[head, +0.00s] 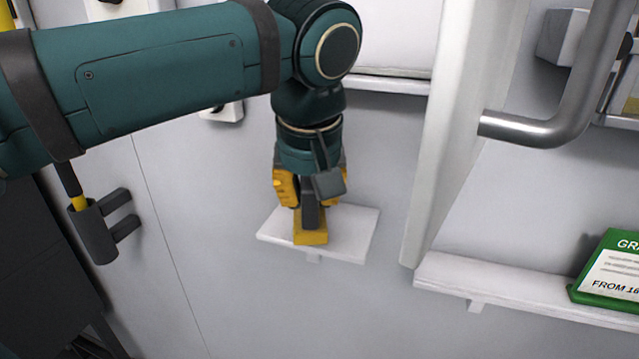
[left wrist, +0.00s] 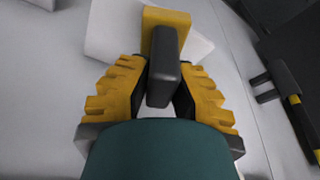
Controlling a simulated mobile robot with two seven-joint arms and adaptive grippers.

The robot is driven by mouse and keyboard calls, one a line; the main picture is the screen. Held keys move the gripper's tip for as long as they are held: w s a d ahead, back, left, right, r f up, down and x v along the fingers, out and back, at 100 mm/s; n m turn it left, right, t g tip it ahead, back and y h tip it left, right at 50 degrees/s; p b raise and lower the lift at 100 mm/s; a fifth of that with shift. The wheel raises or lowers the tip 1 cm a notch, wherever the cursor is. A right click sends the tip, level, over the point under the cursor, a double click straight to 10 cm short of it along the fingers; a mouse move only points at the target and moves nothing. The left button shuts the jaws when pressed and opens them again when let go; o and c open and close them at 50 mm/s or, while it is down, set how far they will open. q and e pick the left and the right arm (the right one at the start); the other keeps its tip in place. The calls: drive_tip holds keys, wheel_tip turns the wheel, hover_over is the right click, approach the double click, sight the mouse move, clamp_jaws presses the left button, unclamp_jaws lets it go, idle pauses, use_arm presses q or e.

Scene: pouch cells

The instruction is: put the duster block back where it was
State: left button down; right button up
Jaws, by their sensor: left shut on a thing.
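The duster block (head: 311,237) is a yellow block with a dark grey handle on top. It is at a small white wall shelf (head: 350,236), over its left-middle part. I cannot tell whether its underside touches the shelf. My left gripper (head: 310,190) points down from above and is shut on the dark handle. In the left wrist view the handle (left wrist: 163,82) stands between the yellow fingers, with the yellow block (left wrist: 166,20) beyond it and the white shelf (left wrist: 108,32) behind. My right gripper is not in view.
A white upright panel (head: 460,130) with a metal bar handle (head: 540,128) stands right of the shelf. A longer shelf (head: 500,286) at lower right holds a green sign (head: 610,270). A dark holder (head: 97,232) is on the wall at left.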

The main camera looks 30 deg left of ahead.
use_arm(q)
drive_tip(key=w, duration=0.3)
drive_tip(key=shift+w+a, duration=0.1)
drive_tip(key=shift+a, duration=0.3)
drive_tip(key=shift+w+x, duration=0.2)
drive_tip(key=shift+x, duration=0.65)
drive_tip(key=shift+s+r, duration=0.1)
drive_tip(key=shift+s, duration=0.05)
drive_tip(key=c, duration=1)
unclamp_jaws()
drive_tip(key=shift+o, duration=0.2)
